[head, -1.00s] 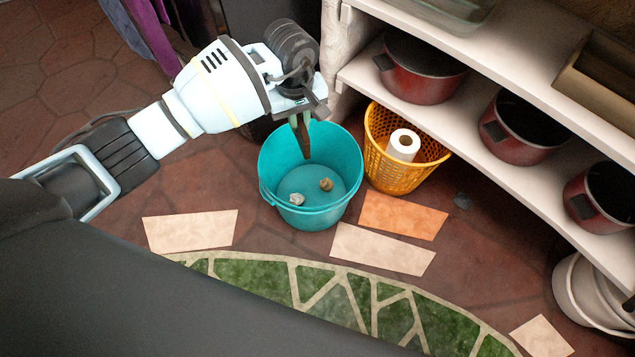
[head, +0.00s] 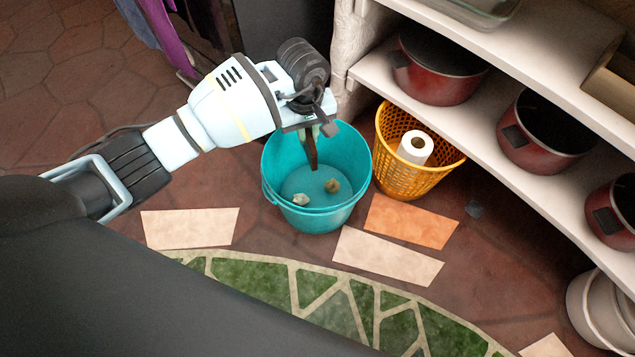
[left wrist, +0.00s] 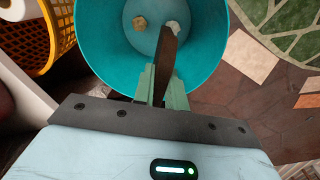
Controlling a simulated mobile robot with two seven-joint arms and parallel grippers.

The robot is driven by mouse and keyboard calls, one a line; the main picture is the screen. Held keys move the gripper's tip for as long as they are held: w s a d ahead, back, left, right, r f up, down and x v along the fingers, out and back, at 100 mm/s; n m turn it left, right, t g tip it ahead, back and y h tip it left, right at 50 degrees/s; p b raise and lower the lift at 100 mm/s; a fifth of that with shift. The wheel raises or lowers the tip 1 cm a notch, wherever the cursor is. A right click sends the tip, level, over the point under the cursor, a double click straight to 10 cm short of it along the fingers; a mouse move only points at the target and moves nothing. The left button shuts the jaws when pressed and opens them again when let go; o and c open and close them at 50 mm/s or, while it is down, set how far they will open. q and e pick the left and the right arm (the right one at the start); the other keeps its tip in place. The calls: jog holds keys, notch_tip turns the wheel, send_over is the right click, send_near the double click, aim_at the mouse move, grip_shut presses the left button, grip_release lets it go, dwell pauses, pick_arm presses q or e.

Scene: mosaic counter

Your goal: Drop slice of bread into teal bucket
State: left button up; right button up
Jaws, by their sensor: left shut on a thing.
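The slice of bread (head: 312,153) is thin and brown, seen nearly edge-on. My left gripper (head: 313,133) is shut on it, and the slice hangs down from the fingers over the open teal bucket (head: 350,197). In the left wrist view the bread (left wrist: 165,55) sits between the green fingertips (left wrist: 162,85), with the teal bucket (left wrist: 100,35) beyond it. Two small lumps lie on the bucket's floor, a pale one (head: 300,199) and a brown one (head: 332,186). My right gripper is not in view.
A yellow basket (head: 400,180) holding a white paper roll (head: 414,147) stands close to the bucket's right. White shelves (head: 500,185) with several red pots rise on the right. Flat pale and orange tiles lie in front of the bucket.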

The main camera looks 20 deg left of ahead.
pick_arm(q)
jog(key=shift+f, duration=0.4)
jog(key=o, duration=0.6)
jog(key=shift+c, duration=0.2)
jog(key=shift+o, duration=0.8)
jog(key=shift+r, duration=0.1)
